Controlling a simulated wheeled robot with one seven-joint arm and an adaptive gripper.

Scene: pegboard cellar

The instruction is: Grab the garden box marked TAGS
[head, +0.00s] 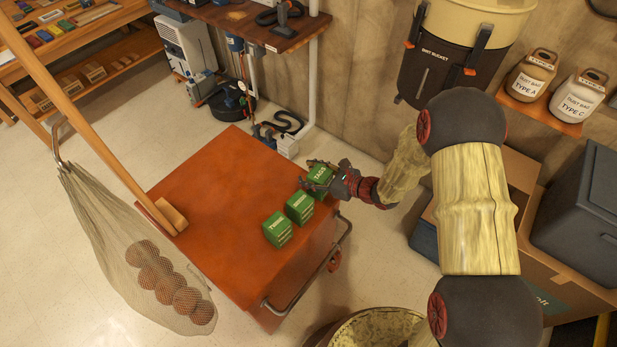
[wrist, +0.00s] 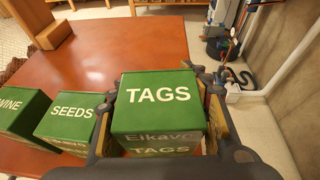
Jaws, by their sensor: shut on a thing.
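The green garden box marked TAGS (wrist: 158,97) is large in the middle of the wrist view. It also shows in the head view (head: 319,175), at the right end of a row of green boxes on the orange-red cart top. My gripper (head: 323,182) is around this box, and in the wrist view its fingers (wrist: 160,125) are on the left and right sides of it. The jaws are shut on it. Whether the box's base still touches the cart top is hard to tell.
The green SEEDS box (wrist: 70,118) and the TWINE box (head: 278,230) stand left of TAGS on the cart (head: 205,200). A wooden block (head: 171,216) sits at the cart's left edge. A net of balls (head: 150,265) hangs beside it. The cart's back is clear.

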